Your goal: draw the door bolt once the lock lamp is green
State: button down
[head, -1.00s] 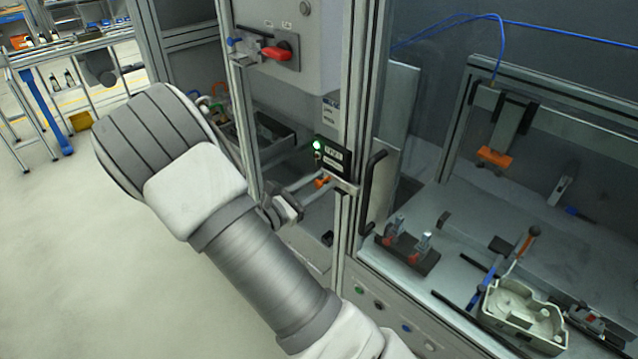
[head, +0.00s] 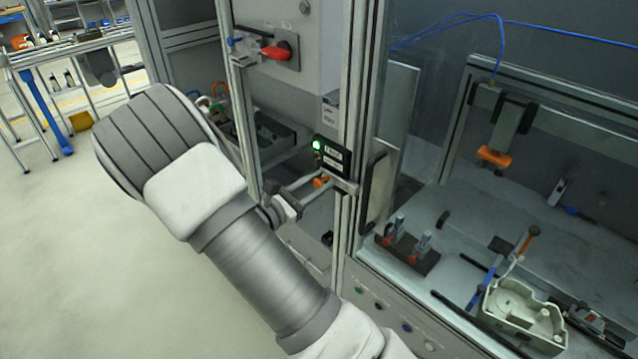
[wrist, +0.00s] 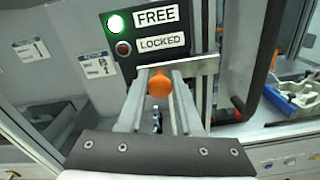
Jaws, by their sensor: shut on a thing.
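The lock lamp (head: 317,145) glows green on the black lock panel beside the door frame. In the wrist view the lit lamp (wrist: 115,23) is next to the label FREE, and a dark red lamp (wrist: 123,48) is next to LOCKED. The door bolt's orange knob (wrist: 160,86) is just below this panel, in front of a metal bar; it also shows in the head view (head: 321,181). My gripper (wrist: 160,76) has its two pale fingers on either side of the knob and is shut on it. The fingers partly hide the bolt.
A black door handle (head: 375,190) stands right of the bolt by the frame post. A red rotary switch (head: 277,53) is on the cabinet above. Behind the clear pane are clamps (head: 407,240) and a pale housing (head: 522,315). The floor at left is free.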

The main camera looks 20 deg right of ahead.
jog(key=w, duration=0.1)
jog(key=w+a, duration=0.1)
jog(key=w, duration=0.2)
jog(key=shift+a, duration=0.3)
jog(key=shift+r, duration=0.1)
jog(key=c, duration=0.6)
grip_release()
jog(key=shift+a+b, duration=0.15)
jog(key=shift+b, duration=0.15)
jog(key=b+v, duration=0.3)
jog(key=v, duration=1.4)
jog(key=shift+s+a, duration=0.1)
jog(key=shift+s, duration=0.05)
